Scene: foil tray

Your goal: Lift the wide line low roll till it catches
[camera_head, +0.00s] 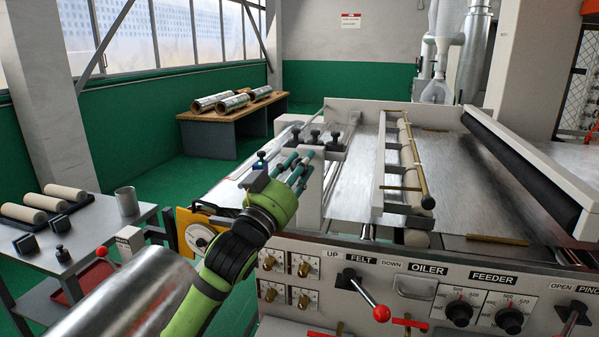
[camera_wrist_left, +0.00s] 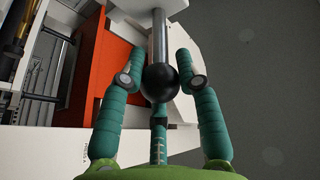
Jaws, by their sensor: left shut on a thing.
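My left gripper (camera_head: 298,170) reaches over the near left part of the machine, beside a white upright block (camera_head: 314,190). In the left wrist view its teal fingers (camera_wrist_left: 160,76) are shut around a black ball knob (camera_wrist_left: 159,84) on a metal rod (camera_wrist_left: 159,35). The rod runs up to a white part (camera_wrist_left: 135,8). In the head view the fingers hide the knob. I cannot tell which part of the machine is the wide line low roll. My right gripper is not in view.
The machine's front panel (camera_head: 400,268) carries dials and a red-knobbed lever (camera_head: 381,313). A side table (camera_head: 95,235) with pale rolls (camera_head: 66,192) and a metal cup (camera_head: 127,201) stands left. A big foil roll (camera_head: 130,305) is close in front.

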